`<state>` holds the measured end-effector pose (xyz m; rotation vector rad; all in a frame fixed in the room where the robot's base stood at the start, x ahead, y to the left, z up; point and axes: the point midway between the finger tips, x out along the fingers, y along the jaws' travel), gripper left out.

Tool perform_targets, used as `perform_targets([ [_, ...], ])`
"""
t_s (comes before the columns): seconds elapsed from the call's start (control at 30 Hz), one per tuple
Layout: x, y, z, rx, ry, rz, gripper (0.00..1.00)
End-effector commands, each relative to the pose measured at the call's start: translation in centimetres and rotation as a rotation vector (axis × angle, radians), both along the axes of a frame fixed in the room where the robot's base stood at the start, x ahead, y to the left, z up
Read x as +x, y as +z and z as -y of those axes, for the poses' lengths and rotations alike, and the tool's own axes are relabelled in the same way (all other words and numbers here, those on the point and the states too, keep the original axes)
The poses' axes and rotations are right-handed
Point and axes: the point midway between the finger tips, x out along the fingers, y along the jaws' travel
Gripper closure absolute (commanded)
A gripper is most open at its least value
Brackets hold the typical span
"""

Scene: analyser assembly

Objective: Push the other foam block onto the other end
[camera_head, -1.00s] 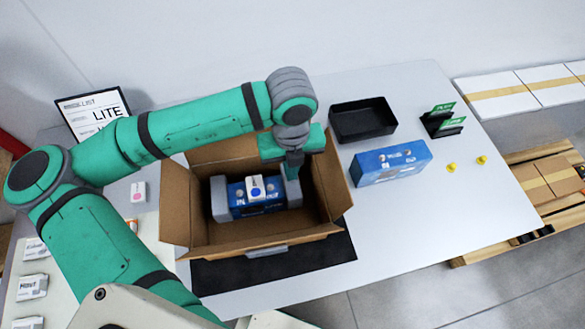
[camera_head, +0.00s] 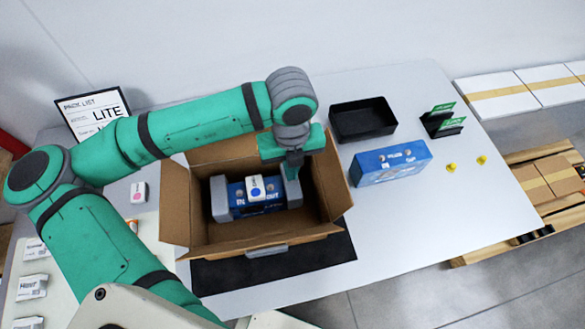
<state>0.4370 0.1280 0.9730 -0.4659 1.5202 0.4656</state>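The open cardboard box (camera_head: 180,205) stands on a black mat on the table. Inside it lies a blue analyser unit (camera_head: 239,211) with a small white box (camera_head: 255,186) on top. A grey foam block (camera_head: 220,200) sits at the unit's left end. A second grey foam block (camera_head: 293,190) is at its right end, appearing against it. My gripper (camera_head: 292,170) points down into the box, right above this right block. Its fingertips are hard to make out, so its opening and any grip on the block cannot be told.
A blue box (camera_head: 390,163) stands right of the carton, with an empty black tray (camera_head: 362,119) behind it. A black holder with green cards (camera_head: 443,121) and two yellow pieces (camera_head: 451,167) are farther right. The box flaps stand open around my gripper.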

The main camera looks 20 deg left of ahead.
Motion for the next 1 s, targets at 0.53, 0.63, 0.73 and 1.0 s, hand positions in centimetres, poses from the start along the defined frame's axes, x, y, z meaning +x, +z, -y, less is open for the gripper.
perform_targets([
  [0.53, 0.00, -0.37, -0.01, 0.000, 0.000, 0.000, 1.00],
  [0.63, 0.00, -0.47, -0.01, 0.000, 0.000, 0.000, 1.00],
  [0.73, -0.01, -0.58, -0.01, -0.001, 0.000, -0.001, 1.00],
  [1.0, -0.01, -0.86, -0.01, -0.001, 0.000, -0.001, 1.00],
])
